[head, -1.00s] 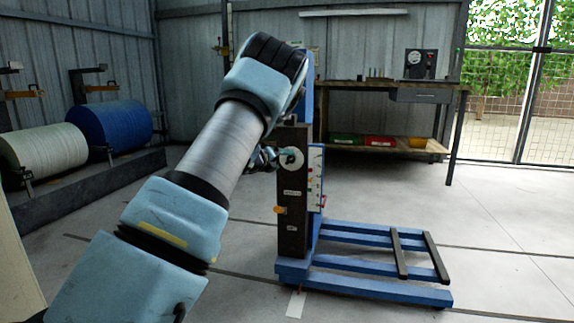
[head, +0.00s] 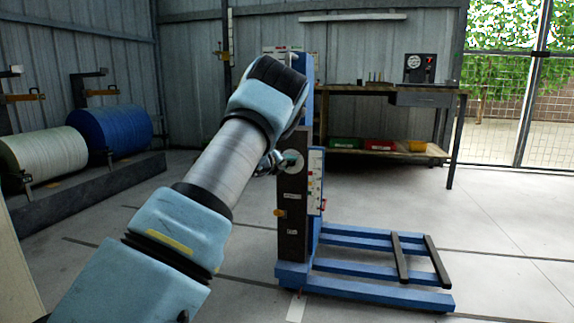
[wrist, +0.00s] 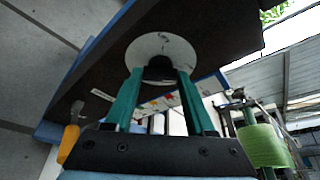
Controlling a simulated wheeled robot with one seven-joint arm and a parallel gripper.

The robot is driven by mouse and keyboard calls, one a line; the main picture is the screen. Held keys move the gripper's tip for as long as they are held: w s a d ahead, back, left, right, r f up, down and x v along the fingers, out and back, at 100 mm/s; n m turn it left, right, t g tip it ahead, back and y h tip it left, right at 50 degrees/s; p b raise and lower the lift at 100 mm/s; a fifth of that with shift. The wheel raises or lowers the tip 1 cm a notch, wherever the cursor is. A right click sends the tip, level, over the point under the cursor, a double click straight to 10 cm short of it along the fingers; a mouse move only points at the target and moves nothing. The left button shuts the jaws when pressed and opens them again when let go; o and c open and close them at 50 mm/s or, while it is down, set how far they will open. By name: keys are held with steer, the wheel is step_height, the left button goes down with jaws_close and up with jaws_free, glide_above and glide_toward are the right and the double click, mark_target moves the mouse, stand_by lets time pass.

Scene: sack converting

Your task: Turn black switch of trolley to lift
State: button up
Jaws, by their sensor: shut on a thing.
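The blue trolley (head: 365,275) stands upright on the floor, with a dark panel (head: 292,205) on its mast. Its black switch (wrist: 160,70) sits in the middle of a round white dial (wrist: 147,46) in the wrist view. My gripper (wrist: 160,78) has its two green fingers on either side of the switch, shut on it. The switch itself is hidden there, and the dial's markings are too small to read.
An orange knob (head: 279,213) sticks out lower on the panel and also shows in the wrist view (wrist: 70,140). A workbench (head: 350,88) stands behind. White and blue rolls (head: 110,128) lie at left. The floor at right is clear.

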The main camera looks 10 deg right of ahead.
jaws_close()
steer(key=shift+n, duration=0.3)
steer(key=n+h, duration=0.2)
steer(key=n, duration=0.1)
steer(key=shift+w+a+f, duration=0.15)
steer(key=shift+a+f, duration=0.05)
steer(key=n, duration=0.1)
steer(key=n+h+b, duration=0.1)
steer(key=n, duration=0.1)
steer(key=n+t, duration=0.1)
steer(key=shift+f+h, duration=0.25)
steer(key=shift+h, duration=0.15)
steer(key=n+t, duration=0.1)
steer(key=n, duration=0.1)
steer(key=n+b, duration=0.1)
steer(key=n, duration=0.2)
steer(key=shift+d+f+t+h, duration=0.1)
steer(key=shift+f+t+h, duration=0.05)
steer(key=shift+t+h, duration=0.25)
steer(key=shift+d+n+t+b, duration=0.1)
steer(key=shift+n+t+b, duration=0.65)
steer(key=shift+n, duration=1.45)
